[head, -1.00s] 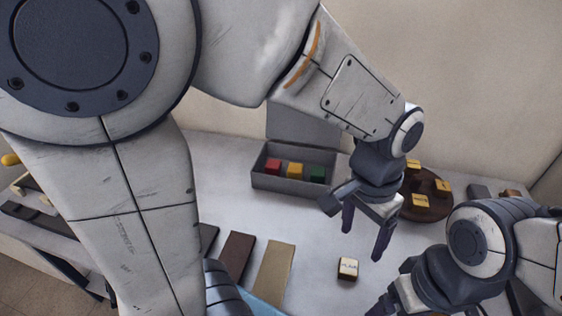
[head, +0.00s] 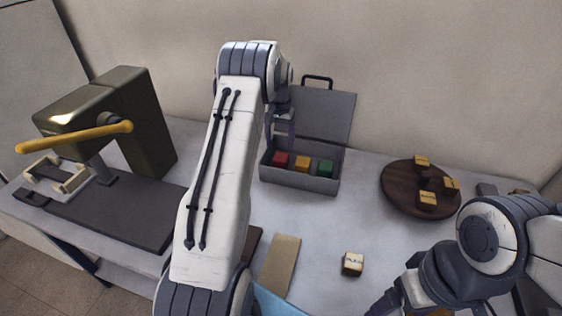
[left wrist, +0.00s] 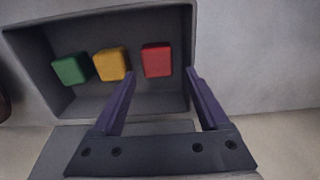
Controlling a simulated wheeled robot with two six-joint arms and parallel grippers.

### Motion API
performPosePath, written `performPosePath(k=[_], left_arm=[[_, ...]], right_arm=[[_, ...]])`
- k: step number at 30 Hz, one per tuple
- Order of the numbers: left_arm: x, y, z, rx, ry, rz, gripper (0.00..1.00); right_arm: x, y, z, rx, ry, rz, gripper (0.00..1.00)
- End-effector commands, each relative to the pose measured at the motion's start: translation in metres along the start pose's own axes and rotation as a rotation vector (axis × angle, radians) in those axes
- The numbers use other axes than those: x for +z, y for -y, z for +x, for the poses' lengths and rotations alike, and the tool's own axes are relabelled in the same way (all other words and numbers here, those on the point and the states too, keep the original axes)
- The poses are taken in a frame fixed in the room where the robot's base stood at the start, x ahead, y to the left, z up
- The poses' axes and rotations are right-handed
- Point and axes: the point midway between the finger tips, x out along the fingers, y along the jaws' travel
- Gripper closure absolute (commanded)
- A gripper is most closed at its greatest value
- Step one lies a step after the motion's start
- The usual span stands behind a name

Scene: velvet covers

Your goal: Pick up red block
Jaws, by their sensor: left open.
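The red block (head: 281,160) sits at the left end of an open grey case (head: 315,183), beside a yellow block (head: 302,164) and a green block (head: 325,168). My left gripper (head: 280,140) is over the case's left end, partly hidden by my left arm. In the left wrist view, the gripper (left wrist: 161,74) is open and empty. The red block (left wrist: 157,60) lies just beyond the fingertips and between them in the picture; I cannot tell the height gap. My right gripper (head: 388,304) is at the bottom edge, cut off by the frame.
The case's raised lid (head: 325,112) stands behind it. A round dark wooden tray (head: 395,188) with several small blocks is to the right. A lettered block (head: 352,263) and a tan strip (head: 279,265) lie in front. A dark press-like machine (head: 120,110) with a yellow lever is at left.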

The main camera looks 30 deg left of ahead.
Motion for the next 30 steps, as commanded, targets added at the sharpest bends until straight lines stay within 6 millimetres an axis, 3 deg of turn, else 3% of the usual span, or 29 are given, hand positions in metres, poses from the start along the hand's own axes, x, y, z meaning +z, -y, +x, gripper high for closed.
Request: performPosePath(k=[18, 26, 28, 30], left_arm=[[-0.001, -0.004, 0.07, 0.0, 0.0, 0.001, 0.22], [-0.002, -0.004, 0.073, 0.0, -0.002, 0.001, 0.22], [-0.002, -0.004, 0.073, 0.0, -0.002, 0.001, 0.42], [-0.002, -0.004, 0.073, 0.0, -0.002, 0.001, 0.68]], right_arm=[[-0.001, 0.001, -0.017, 0.0, 0.0, 0.0, 0.13], [-0.001, 0.001, -0.016, 0.0, 0.0, 0.0, 0.13], [-0.001, 0.001, -0.016, 0.0, 0.0, 0.0, 0.13], [-0.001, 0.001, -0.016, 0.0, 0.0, 0.0, 0.13]])
